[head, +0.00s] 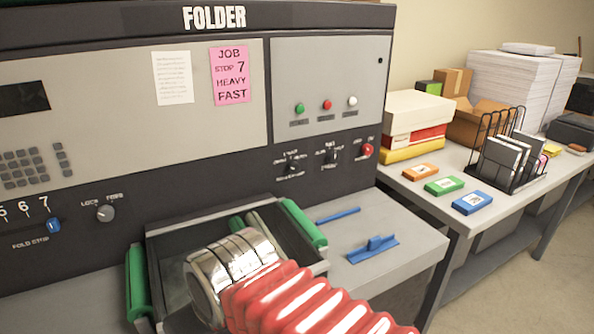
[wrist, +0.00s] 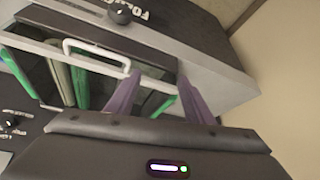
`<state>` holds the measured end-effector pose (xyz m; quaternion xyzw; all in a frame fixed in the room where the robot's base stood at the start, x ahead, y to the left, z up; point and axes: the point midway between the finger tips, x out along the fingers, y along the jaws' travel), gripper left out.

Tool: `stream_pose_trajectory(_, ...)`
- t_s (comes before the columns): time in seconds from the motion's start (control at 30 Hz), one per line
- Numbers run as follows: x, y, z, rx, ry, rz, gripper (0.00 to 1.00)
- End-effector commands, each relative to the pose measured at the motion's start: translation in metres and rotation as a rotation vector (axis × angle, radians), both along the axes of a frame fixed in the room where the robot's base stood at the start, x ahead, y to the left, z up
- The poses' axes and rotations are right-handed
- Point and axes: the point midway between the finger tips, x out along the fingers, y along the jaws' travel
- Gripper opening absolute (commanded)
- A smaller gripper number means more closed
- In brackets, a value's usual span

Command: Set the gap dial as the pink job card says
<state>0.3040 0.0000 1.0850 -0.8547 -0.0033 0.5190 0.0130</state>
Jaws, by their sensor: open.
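The pink job card (head: 231,75) on the folder's upper panel reads "JOB, STOP 7, HEAVY, FAST". Two small dark knobs, a left one (head: 292,168) and a right one (head: 332,154), sit on the dark lower panel. Their labels are too small to read, so I cannot tell which is the gap dial or where each points. My gripper (wrist: 159,85) shows in the wrist view with its two purple fingers spread and nothing between them. In the head view its fingers cannot be made out; my red-sleeved arm reaches over the feed tray.
The fold stop's blue tab (head: 54,225) stands near 7, beside a lock knob (head: 105,213). A red knob (head: 367,151) is right of the dark knobs. Green rollers (head: 303,223) flank the tray. A blue piece (head: 373,249) lies on the ledge. The side table (head: 420,190) holds boxes.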

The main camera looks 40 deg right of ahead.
Motion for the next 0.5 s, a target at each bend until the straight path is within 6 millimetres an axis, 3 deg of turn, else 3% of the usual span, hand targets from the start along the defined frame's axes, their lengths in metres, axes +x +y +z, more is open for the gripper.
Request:
stream_pose_trajectory(0.17,0.02,-0.011,0.001,0.085,0.036,-0.039,0.51)
stream_pose_trajectory(0.37,0.059,-0.028,0.007,0.231,0.042,-0.089,0.51)
stream_pose_trajectory(0.5,0.089,-0.049,0.013,0.334,0.015,-0.127,0.51)
